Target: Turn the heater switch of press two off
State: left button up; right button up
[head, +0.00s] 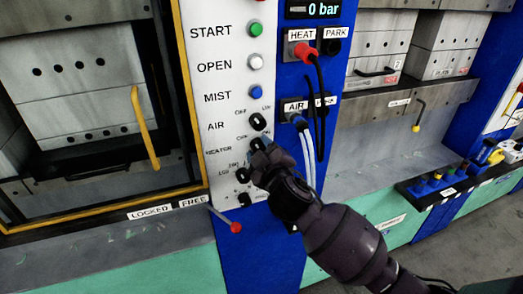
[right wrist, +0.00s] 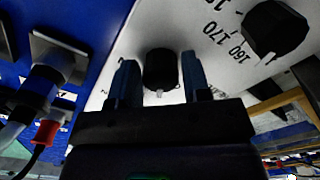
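The control panel (head: 225,70) of the press stands in the middle of the head view, with a HEATER label (head: 218,150). My right gripper (head: 262,150) is at the switch beside this label and largely hides it. In the right wrist view, a round black knob with a pale pointer, apparently the heater switch (right wrist: 160,68), lies between the two blue fingers of my right gripper (right wrist: 160,80). The fingers are apart, with narrow gaps beside the knob. Contact cannot be told. My left gripper is not in view.
The black AIR switch (head: 258,122) sits just above the gripper. A temperature dial (right wrist: 275,30) is close by in the wrist view. Hoses (head: 308,155) and a red plug (head: 304,51) hang just right of the panel. A red-tipped lever (head: 235,227) is below.

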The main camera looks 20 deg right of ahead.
jog(key=shift+o, duration=1.2)
jog(key=shift+s, duration=0.1)
jog(key=s+b, duration=0.1)
jog(key=s, duration=0.9)
jog(key=shift+s+d+b, duration=0.2)
jog(key=shift+s+b, duration=0.1)
